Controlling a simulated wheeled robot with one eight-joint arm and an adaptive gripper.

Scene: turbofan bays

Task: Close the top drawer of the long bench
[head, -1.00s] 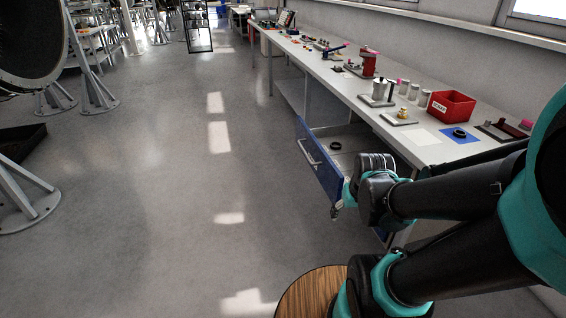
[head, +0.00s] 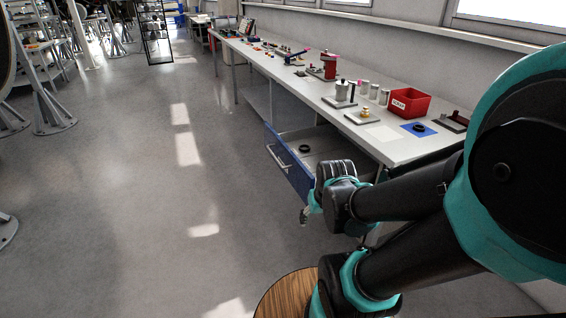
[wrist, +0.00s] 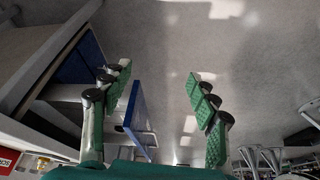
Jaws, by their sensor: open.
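The long bench (head: 375,137) runs along the wall at the right in the head view. Its top drawer is pulled out. The blue drawer front (head: 289,168) has a pale bar handle (head: 277,157), and a black ring (head: 304,149) lies inside. My gripper (head: 307,212) is at the near end of the drawer front, partly hidden by my arm. In the wrist view my gripper (wrist: 160,105) is open, with its green-padded fingers wide apart. The drawer front (wrist: 138,113) appears between them, nearer the left finger. I cannot tell whether they touch.
On the bench top are a red bin (head: 408,103), a blue mat (head: 419,129), a moka pot (head: 341,92) and a red device (head: 328,66). A round wooden top (head: 285,296) is at the lower middle. The floor left of the drawer is clear.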

